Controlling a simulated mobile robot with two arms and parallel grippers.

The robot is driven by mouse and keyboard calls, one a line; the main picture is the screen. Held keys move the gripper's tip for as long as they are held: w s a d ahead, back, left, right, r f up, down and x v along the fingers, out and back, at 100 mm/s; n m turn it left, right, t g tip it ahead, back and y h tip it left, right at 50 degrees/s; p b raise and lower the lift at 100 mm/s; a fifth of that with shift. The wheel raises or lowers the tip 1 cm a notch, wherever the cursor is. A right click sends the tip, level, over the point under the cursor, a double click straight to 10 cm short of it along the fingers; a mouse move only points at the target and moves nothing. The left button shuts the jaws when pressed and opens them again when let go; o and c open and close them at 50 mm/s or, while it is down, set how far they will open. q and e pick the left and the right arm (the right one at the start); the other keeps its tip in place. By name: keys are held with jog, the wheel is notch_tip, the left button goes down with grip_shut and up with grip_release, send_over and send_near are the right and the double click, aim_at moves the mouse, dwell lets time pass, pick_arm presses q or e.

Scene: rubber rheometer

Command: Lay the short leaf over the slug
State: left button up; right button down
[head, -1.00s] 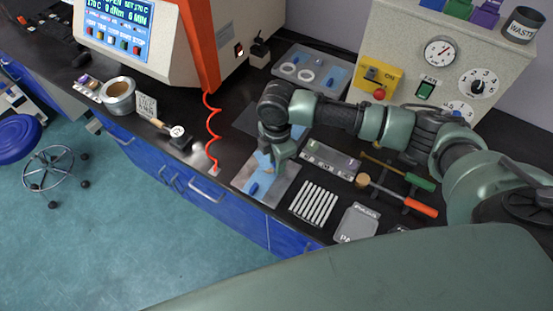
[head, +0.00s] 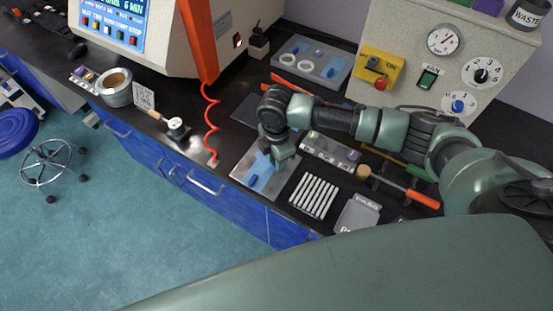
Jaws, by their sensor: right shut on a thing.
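My right gripper (head: 268,165) is low over a bare metal plate (head: 282,184) near the front edge of the bench. It is shut on a light blue leaf (head: 262,166), whose edge shows beside the fingers. A darker blue patch (head: 256,183) shows on the plate just in front of the fingers. The slug cannot be made out; the gripper and leaf cover that part of the plate. I cannot tell whether the leaf touches the plate. My left gripper is not in view.
A grey tray (head: 333,72) with white rings and blue pieces stands behind. Right of the plate are a rack of pale strips (head: 314,195), a compartment tray (head: 330,152) and an orange-handled tool (head: 422,199). A red coiled cord (head: 210,125) hangs to the left.

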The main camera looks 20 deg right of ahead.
jog(key=c, duration=1.1)
grip_release()
notch_tip(320, 180, up, 8)
jog(key=shift+f+b, duration=0.1)
jog(key=shift+b, duration=0.55)
